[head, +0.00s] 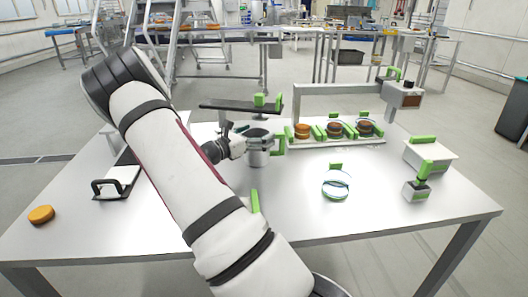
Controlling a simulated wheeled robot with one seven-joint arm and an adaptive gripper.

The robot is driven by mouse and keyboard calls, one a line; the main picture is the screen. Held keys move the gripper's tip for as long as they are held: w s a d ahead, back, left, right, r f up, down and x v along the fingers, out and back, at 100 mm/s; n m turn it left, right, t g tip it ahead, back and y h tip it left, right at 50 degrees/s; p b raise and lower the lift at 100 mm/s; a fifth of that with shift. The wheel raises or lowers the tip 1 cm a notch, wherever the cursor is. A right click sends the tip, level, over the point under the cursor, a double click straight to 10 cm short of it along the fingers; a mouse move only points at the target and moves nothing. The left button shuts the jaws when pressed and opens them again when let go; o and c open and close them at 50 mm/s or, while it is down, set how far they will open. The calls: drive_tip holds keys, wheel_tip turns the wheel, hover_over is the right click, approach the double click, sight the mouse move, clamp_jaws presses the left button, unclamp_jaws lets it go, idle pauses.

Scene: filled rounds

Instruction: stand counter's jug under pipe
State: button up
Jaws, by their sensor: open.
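A grey metal jug (258,153) with a green handle on its right stands upright on the steel counter (300,215), near its middle. My gripper (238,146) is at the jug's left side, with its fingers open and close to the jug's wall. Whether they touch it I cannot tell. My arm hides part of the counter to the left. A grey overhead beam (345,89) ends at the right in a box (403,95) with a brown front. I cannot tell for certain which part is the pipe.
A rack (345,141) behind holds several filled rounds between green clips. A dark bar (235,105) with green blocks sits above the jug. A shiny round dish (336,185), a white lidded box (430,156) and a small green-handled tool (417,190) stand right. An orange round (41,214) lies far left.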

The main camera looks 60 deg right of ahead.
drive_tip(key=c, duration=1.8)
